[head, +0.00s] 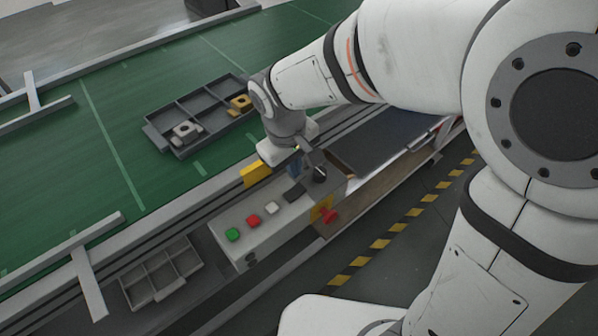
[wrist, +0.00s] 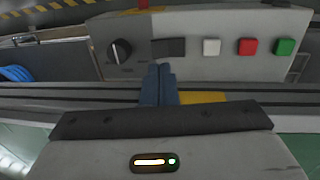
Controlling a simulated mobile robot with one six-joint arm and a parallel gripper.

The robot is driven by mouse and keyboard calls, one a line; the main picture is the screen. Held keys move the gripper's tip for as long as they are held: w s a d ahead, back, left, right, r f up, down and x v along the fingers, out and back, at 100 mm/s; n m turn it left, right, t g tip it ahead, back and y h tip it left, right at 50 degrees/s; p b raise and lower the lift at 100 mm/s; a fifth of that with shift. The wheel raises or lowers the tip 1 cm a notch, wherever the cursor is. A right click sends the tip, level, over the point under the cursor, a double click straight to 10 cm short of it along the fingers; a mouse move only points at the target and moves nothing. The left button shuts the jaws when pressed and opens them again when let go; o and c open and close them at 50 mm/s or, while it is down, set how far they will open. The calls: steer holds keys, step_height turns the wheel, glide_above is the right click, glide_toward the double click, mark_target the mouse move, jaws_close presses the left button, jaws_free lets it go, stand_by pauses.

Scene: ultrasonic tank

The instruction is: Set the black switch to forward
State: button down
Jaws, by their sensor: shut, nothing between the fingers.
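The black switch (wrist: 121,50) is a round rotary knob on the grey control box (wrist: 200,70), at its left end in the wrist view. A white mark on the knob runs nearly upright, slightly tilted. In the head view the switch (head: 319,173) is at the box's upper right end. My gripper (wrist: 158,68) is shut and empty, its blue fingers together. In the wrist view the fingertips are below and right of the switch, apart from it, under the dark rectangle.
A grey divided tray (head: 178,150) lies on the green conveyor (head: 60,170). Another tray (head: 160,275) is lower left.

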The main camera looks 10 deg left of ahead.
mark_target(298, 190)
steer(key=f, duration=0.6)
steer(key=shift+w+d, duration=0.25)
steer(key=shift+w, duration=0.05)
steer(key=shift+s+a, duration=0.1)
